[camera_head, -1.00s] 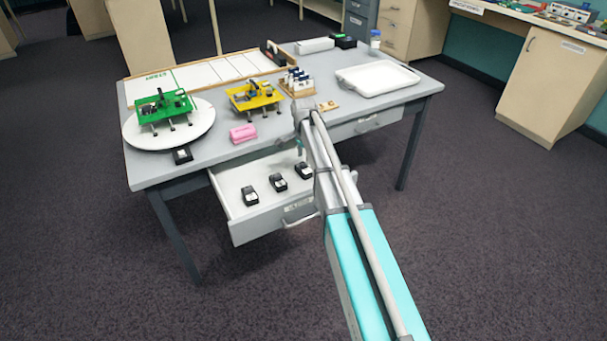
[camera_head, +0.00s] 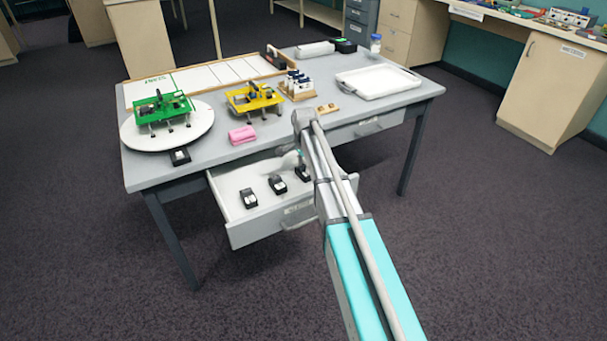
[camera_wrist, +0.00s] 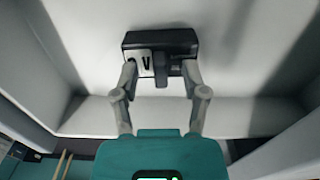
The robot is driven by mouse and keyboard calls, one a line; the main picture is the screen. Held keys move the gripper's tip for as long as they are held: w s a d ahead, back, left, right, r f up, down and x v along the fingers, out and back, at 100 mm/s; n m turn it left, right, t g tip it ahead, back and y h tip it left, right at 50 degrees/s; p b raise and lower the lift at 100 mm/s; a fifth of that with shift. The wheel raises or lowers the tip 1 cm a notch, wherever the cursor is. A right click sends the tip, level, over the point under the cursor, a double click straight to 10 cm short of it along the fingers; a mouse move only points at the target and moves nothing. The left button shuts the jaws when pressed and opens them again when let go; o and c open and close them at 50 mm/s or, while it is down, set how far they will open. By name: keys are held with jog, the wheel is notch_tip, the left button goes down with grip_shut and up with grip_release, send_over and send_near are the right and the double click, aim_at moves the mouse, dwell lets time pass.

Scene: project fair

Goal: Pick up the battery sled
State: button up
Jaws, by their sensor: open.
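The open drawer (camera_head: 244,228) under the table holds three small black battery sleds with pale labels: a left one (camera_head: 249,198), a middle one (camera_head: 277,184) and a right one (camera_head: 302,174). My gripper (camera_wrist: 160,76) is open over the right sled, and this sled fills the space between and beyond the fingertips in the wrist view (camera_wrist: 182,42). Its white label with a black mark faces up. The fingers reach the sled's near edge in the picture; I cannot tell whether they touch it. In the head view my arm partly hides the drawer's right side.
On the table (camera_head: 222,160) stand a green frame (camera_head: 165,108) on a white turntable (camera_head: 142,139), a yellow frame (camera_head: 250,98), a pink block (camera_head: 242,134) and a white tray (camera_head: 378,80). Another black item (camera_head: 180,156) sits at the front edge. Drawer walls surround my gripper.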

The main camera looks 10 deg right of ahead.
aim_at(304, 166)
grip_shut()
jog(key=shift+r, duration=0.15)
dwell(0.4)
notch_tip(304, 166, up, 3)
jog(key=p, duration=0.3)
jog(key=s+r+p, duration=0.9)
jog(key=s+p, duration=0.1)
jog(key=s, duration=0.4)
jog(key=shift+d+r, duration=0.35)
jog(key=shift+d, duration=0.05)
